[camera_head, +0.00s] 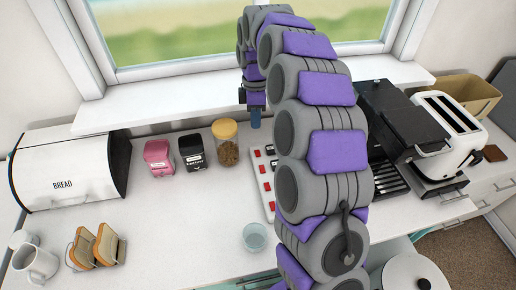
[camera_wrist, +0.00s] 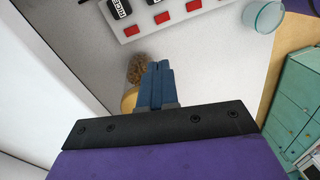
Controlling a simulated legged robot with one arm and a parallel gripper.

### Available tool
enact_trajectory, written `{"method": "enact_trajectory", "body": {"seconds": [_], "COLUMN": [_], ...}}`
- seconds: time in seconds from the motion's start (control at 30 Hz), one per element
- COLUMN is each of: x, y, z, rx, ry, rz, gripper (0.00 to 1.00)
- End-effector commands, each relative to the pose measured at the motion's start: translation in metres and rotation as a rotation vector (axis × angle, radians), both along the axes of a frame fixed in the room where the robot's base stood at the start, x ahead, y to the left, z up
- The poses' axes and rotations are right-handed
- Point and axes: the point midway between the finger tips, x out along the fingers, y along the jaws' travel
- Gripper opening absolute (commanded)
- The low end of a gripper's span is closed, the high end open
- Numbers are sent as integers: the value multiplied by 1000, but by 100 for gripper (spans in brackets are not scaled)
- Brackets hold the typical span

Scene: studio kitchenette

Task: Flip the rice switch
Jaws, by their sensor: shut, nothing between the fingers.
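A white switch panel (camera_head: 256,163) with several red switches lies on the counter, partly hidden behind my arm in the head view. In the wrist view the panel (camera_wrist: 115,29) shows at the top, cut by the frame edge. A black label reading RICE (camera_wrist: 119,8) has a red switch (camera_wrist: 131,32) beside it at the panel's end. My gripper (camera_head: 255,119) is above the back of the counter, beyond the panel. Its blue fingers (camera_wrist: 157,80) are shut and empty, apart from the switches.
A glass jar with a tan lid (camera_head: 226,143) stands left of the panel, close to my gripper in the picture. Black (camera_head: 192,153) and pink (camera_head: 158,158) canisters stand farther left. A glass (camera_head: 255,237) stands in front. A black appliance (camera_head: 400,122) and toaster (camera_head: 447,125) are right.

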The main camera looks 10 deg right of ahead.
Motion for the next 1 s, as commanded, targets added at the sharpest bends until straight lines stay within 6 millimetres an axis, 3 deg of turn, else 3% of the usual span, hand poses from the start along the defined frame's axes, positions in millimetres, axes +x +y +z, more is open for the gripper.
{"method": "enact_trajectory", "body": {"seconds": [0.1,0.3,0.83,1.0], "x": [20,39,44,42], "y": [-4,-11,-13,-13], "z": [-12,-24,-30,-44], "rx": [-1,-7,-8,-8], "ry": [-3,-5,-4,-3], "rz": [61,133,158,157], "gripper": [0,0,0,0]}}
